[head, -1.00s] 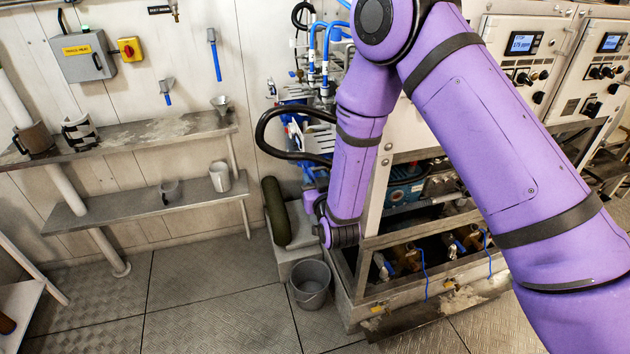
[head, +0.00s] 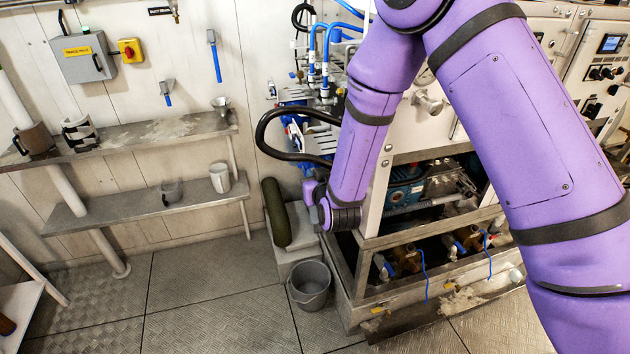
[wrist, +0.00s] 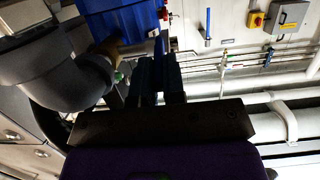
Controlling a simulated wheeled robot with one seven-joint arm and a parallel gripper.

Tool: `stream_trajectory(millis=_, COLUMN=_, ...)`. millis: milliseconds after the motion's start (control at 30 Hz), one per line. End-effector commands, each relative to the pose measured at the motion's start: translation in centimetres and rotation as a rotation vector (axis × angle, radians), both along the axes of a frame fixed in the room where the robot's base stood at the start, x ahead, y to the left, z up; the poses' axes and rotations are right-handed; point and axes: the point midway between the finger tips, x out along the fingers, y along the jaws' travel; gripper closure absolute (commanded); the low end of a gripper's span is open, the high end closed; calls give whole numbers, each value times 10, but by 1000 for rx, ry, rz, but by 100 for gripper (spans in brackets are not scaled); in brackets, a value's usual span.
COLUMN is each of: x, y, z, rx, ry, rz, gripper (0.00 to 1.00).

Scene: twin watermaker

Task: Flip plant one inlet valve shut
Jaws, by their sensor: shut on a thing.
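In the wrist view my gripper (wrist: 164,64) points up the picture, its two dark fingers close together. A narrow blue handle (wrist: 158,44) shows at the fingertips, and my gripper is shut on it. A brass-coloured fitting (wrist: 106,47) sits just left of the handle, by a thick grey pipe elbow (wrist: 85,75). The dark picture does not show the handle's angle to the pipe clearly. In the head view my wrist is low by the machine's left end; my fingers and the held handle cannot be made out there.
A large blue housing (wrist: 115,20) is close above the fitting. A black hose (head: 268,130) loops left of my arm. A grey bucket (head: 309,285) stands on the floor below, near a dark green cylinder (head: 276,212). Shelves (head: 150,205) line the wall; the floor at left is clear.

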Motion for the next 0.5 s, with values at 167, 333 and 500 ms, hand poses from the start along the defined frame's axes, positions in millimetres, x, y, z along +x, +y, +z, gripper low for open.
stream_trajectory(millis=167, x=3, y=1, z=10, rx=-39, ry=143, rz=0, gripper=100)
stream_trajectory(millis=333, x=7, y=2, z=16, rx=-80, ry=281, rz=0, gripper=100)
stream_trajectory(millis=500, x=11, y=4, z=22, rx=-119, ry=413, rz=1, gripper=100)
